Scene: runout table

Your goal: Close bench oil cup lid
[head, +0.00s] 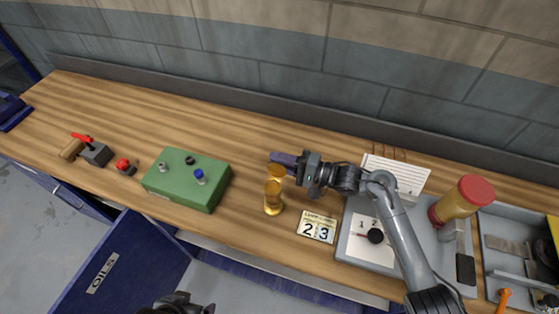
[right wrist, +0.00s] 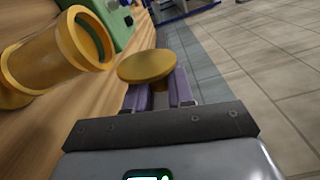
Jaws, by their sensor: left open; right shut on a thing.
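The brass oil cup (head: 273,200) stands on the wooden bench right of the green box. Its round mouth shows open in the right wrist view, where the cup (right wrist: 50,65) is at the left. The brass disc lid (head: 277,171) is off the mouth, at the cup's far side; it also shows in the right wrist view (right wrist: 147,66). My right gripper (head: 284,160) has its purple fingers (right wrist: 160,88) shut on the lid, under the disc. The lid's hinge is hidden. My left gripper (head: 183,303) is open and empty at the bottom edge, below the bench.
A green box (head: 187,180) with knobs stands left of the cup. A number plate (head: 317,227) lies to its right. A grey tray (head: 352,250) and a red-capped jar (head: 461,200) are further right. The bench behind the green box is clear.

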